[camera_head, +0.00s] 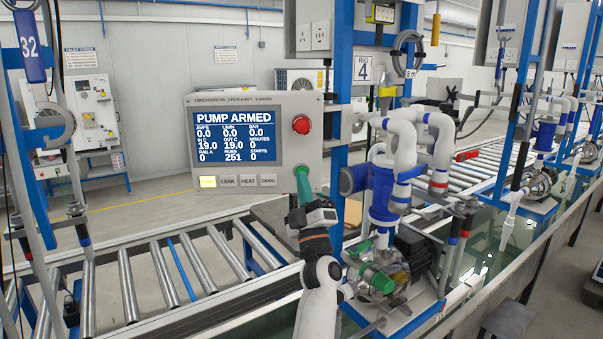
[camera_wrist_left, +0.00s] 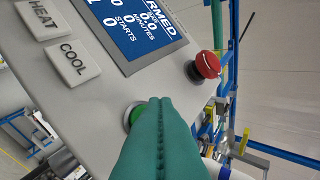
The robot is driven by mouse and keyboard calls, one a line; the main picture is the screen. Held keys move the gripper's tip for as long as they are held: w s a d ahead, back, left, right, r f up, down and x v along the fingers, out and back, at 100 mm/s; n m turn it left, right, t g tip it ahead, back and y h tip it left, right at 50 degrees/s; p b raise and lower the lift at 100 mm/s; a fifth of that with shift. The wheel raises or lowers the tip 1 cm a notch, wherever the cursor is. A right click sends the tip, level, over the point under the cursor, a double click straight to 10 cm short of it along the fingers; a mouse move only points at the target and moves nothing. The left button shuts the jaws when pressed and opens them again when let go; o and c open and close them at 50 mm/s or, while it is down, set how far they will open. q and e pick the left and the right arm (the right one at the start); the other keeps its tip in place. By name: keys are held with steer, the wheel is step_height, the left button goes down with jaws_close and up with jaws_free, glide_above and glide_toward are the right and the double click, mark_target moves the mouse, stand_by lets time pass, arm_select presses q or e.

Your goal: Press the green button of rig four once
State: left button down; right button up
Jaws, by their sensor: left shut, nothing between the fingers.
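The rig four control box (camera_head: 253,102) carries a blue screen (camera_head: 236,134) reading PUMP ARMED, with STARTS 0. A sign reading RIG 4 (camera_head: 363,70) hangs beside it. My left gripper (camera_head: 303,172) is shut and empty, its teal fingers at the lower right of the box face. In the left wrist view the green button (camera_wrist_left: 130,112) shows as a sliver beside the fingers, which cover most of it. The fingertips (camera_wrist_left: 160,103) are right at the button; I cannot tell whether they touch it. My right gripper is not in view.
A red mushroom button (camera_head: 301,125) sits above the fingers. A lit yellow button (camera_head: 208,182) and the LEAK, HEAT and COOL buttons (camera_head: 248,181) line the box bottom. Pump piping (camera_head: 400,165) stands close on the right. A roller conveyor (camera_head: 150,275) runs below.

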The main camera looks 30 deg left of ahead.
arm_select(q)
steer(key=shift+w+a, duration=0.1)
stand_by(0.3)
steer(key=shift+w+a, duration=0.2)
steer(key=shift+w, duration=0.05)
steer(key=shift+w+a+b, duration=0.25)
steer(key=shift+w+b, duration=0.1)
steer(key=shift+b, duration=0.05)
stand_by(0.7)
steer(key=shift+s+d, duration=0.1)
steer(key=shift+d, duration=0.05)
steer(key=shift+s+d+p, duration=0.3)
steer(key=shift+s+d, duration=0.1)
steer(key=shift+s, duration=0.2)
